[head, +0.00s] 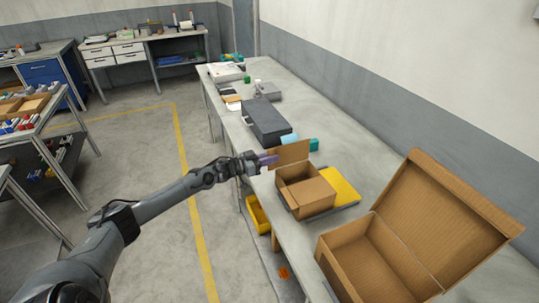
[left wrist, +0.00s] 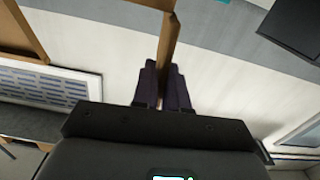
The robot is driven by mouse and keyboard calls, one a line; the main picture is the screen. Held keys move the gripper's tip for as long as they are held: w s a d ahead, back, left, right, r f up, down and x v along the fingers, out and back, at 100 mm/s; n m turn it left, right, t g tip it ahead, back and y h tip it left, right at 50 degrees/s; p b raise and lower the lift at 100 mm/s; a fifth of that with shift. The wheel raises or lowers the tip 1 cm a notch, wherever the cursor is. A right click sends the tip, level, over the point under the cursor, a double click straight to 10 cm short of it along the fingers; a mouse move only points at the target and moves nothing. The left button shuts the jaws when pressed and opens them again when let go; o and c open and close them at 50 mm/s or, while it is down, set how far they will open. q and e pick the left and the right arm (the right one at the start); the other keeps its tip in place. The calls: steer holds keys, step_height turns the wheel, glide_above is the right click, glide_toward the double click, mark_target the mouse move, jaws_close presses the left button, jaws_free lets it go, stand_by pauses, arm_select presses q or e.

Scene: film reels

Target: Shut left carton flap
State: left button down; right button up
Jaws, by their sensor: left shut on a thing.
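A small open brown carton (head: 312,195) stands on the workbench. Its flap (head: 291,154) stands up at the carton's far left side. My left gripper (head: 269,160) reaches in from the left and is shut on the outer edge of this flap. In the left wrist view, the brown flap (left wrist: 168,45) runs edge-on between the dark fingers of my left gripper (left wrist: 163,85). The carton's inside is only partly visible. My right gripper is not in view.
A larger carton (head: 352,262) with its lid (head: 445,215) raised stands nearer on the right. A yellow item (head: 342,186) lies beside the small carton. A dark grey case (head: 266,122) is farther back on the workbench (head: 345,150). A yellow bin (head: 258,214) sits below.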

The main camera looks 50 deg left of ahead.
arm_select(q)
steer(key=shift+s+d+f+m+p, duration=0.15)
steer(key=shift+d+m+p, duration=0.5)
steer(key=shift+m, duration=0.6)
steer(key=shift+s+d+m+p, duration=0.15)
steer(key=shift+d+m+p, duration=0.45)
steer(key=shift+m, duration=0.65)
steer(key=c, duration=1.2)
jaws_free()
steer(key=shift+c, duration=0.2)
steer(key=shift+s, duration=0.1)
steer(key=p+v, duration=0.2)
steer(key=v, duration=0.8)
steer(key=shift+s, duration=0.25)
